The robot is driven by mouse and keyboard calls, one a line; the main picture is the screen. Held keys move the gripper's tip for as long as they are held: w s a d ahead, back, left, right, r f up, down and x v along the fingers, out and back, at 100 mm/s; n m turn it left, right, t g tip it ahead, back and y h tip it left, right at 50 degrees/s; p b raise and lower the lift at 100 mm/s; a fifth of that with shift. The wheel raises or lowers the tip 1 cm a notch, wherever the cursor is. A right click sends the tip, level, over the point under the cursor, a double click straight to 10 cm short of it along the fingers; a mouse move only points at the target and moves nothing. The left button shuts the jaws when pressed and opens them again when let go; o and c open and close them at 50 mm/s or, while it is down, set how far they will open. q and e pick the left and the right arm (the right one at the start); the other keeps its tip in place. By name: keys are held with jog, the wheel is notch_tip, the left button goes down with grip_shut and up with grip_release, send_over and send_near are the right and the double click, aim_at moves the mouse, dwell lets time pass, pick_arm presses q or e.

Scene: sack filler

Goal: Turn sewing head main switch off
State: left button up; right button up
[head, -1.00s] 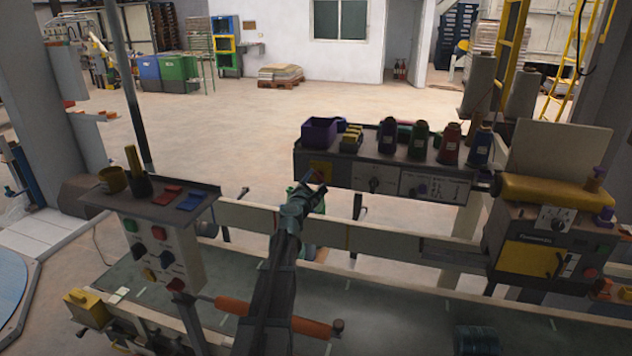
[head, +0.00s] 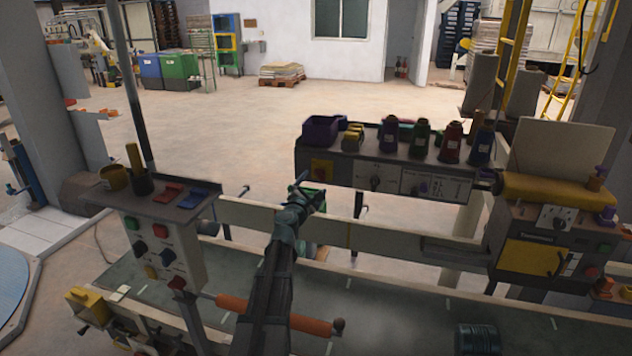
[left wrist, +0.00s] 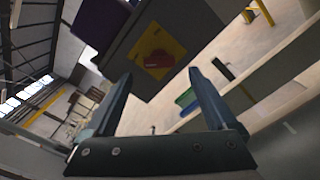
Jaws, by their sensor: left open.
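The switch is a red rotary knob on a yellow plate (head: 321,168) at the left end of the grey control box (head: 375,175). In the left wrist view the red knob (left wrist: 157,58) shows ahead, just beyond the fingertips, and looks slanted. Whether it reads on or off cannot be told. My left gripper (head: 309,187) is just below and left of the switch plate in the head view. It is open and empty, with its fingers (left wrist: 160,78) apart and a gap to the knob. My right gripper does not show.
Thread cones (head: 451,142) and a purple bin (head: 321,130) stand on top of the box. The sewing head (head: 540,245) is at the right. A second button panel (head: 160,250) stands at the left. Cream rails (head: 390,242) run below the box.

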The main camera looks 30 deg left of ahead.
pick_arm(q)
jog(key=v, duration=0.9)
jog(key=shift+s, duration=0.35)
